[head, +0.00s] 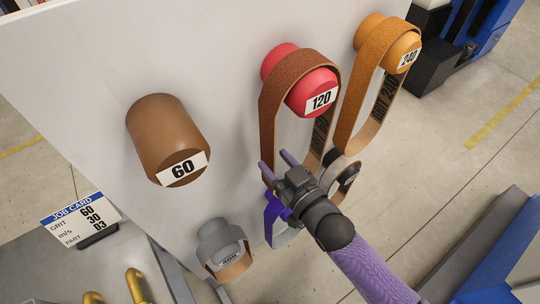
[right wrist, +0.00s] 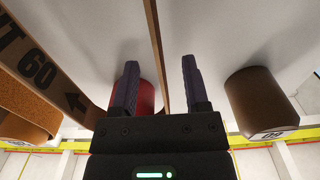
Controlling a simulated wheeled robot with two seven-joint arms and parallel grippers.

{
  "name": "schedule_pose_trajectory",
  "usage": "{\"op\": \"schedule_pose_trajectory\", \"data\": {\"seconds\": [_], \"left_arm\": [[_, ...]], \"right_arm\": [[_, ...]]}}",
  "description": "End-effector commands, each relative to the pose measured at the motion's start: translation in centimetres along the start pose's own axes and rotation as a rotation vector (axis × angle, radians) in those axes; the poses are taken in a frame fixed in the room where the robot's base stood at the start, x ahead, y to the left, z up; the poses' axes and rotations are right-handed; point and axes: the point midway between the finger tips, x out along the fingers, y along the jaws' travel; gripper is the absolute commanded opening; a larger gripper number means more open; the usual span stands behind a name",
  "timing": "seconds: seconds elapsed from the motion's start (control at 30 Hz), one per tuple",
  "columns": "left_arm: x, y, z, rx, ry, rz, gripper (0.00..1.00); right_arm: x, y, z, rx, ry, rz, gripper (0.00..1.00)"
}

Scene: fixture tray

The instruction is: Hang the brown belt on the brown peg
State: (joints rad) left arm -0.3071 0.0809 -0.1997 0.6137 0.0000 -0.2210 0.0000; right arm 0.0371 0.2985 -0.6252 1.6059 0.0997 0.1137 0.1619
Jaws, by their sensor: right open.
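The brown peg (head: 165,135), labelled 60, sticks out of the pale board at the left and is bare; it also shows in the right wrist view (right wrist: 258,100). The brown belt (head: 268,118) hangs over the red peg (head: 312,92), labelled 120. In the right wrist view, the belt's inner face (right wrist: 45,62) reads 60 with an arrow. My right gripper (head: 276,165) is open at the belt's left strand, below the red peg. In the right wrist view, that strand runs edge-on between the spread fingers (right wrist: 159,63). My left gripper is out of view.
An orange peg (head: 400,50), labelled 240, carries another belt (head: 350,113) at the right. A grey peg (head: 217,238) with a belt is low on the board. A violet-blue band and a dark ring sit beside my right gripper, partly hidden. A job card (head: 80,217) stands lower left.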

Motion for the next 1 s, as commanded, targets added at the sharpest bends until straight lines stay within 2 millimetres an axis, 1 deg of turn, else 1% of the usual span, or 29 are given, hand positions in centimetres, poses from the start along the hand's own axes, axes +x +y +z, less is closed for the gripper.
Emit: {"op": "schedule_pose_trajectory", "data": {"seconds": [0.03,0.1,0.2,0.33,0.57,1.0], "left_arm": [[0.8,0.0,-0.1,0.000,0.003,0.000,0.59],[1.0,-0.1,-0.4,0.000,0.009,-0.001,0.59],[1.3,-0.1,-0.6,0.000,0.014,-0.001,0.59],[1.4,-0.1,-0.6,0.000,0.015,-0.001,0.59],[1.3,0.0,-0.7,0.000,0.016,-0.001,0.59],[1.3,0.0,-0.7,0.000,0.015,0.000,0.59]], "right_arm": [[0.9,0.0,0.3,0.000,0.004,0.000,0.59],[1.9,0.0,0.2,0.000,0.002,0.000,0.59],[2.8,0.0,0.1,0.000,0.001,0.000,0.59],[3.3,0.0,0.0,0.000,-0.001,0.000,0.59],[3.3,0.0,0.0,0.000,-0.001,0.000,0.58],[3.3,0.0,0.0,0.000,0.000,0.000,0.11]]}}
